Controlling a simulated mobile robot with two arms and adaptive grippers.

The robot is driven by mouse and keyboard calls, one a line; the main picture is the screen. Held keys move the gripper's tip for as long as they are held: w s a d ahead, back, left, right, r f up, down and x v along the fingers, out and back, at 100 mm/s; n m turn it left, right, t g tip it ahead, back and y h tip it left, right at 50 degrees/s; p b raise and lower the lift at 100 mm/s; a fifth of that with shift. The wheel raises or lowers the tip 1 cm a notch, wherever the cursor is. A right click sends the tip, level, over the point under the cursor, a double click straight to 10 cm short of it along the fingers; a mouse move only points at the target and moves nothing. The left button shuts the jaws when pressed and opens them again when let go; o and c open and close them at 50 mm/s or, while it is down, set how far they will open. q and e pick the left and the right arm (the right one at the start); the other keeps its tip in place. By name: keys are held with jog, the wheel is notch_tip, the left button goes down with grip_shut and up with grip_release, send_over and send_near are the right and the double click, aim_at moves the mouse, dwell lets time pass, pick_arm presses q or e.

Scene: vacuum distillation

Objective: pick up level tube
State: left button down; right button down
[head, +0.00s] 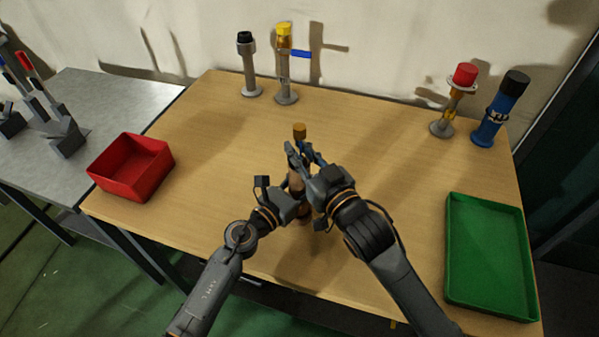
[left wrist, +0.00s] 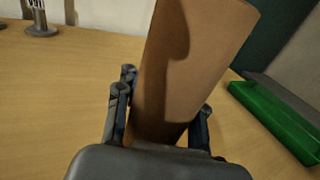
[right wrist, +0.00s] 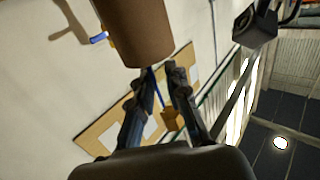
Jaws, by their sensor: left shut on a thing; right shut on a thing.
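A brown tube (head: 296,181) stands in front of me over the middle of the table, with an orange-brown cap (head: 299,131) at its top; I take it for the level tube. My left gripper (head: 293,192) is shut on its body. In the left wrist view the tube (left wrist: 190,70) rises tilted between the fingers (left wrist: 160,125). My right gripper (head: 305,155) is shut higher up, close under the cap. In the right wrist view a brown cylinder (right wrist: 137,32) is close to the fingertips (right wrist: 162,75). The grippers hide much of the tube.
A red bin (head: 132,166) is at the left edge and a green tray (head: 490,255) at the right. At the back stand black-capped (head: 248,65) and yellow-capped (head: 284,65) tubes, a red-capped piece (head: 455,100) and a blue cylinder (head: 497,108). The table between is clear.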

dwell(0.4)
notch_tip(320, 180, up, 28)
dwell(0.3)
pick_arm(q)
jog(key=c, duration=0.7)
grip_release()
jog(key=v, duration=1.2)
jog(key=shift+o, duration=0.3)
jog(key=shift+o, duration=0.6)
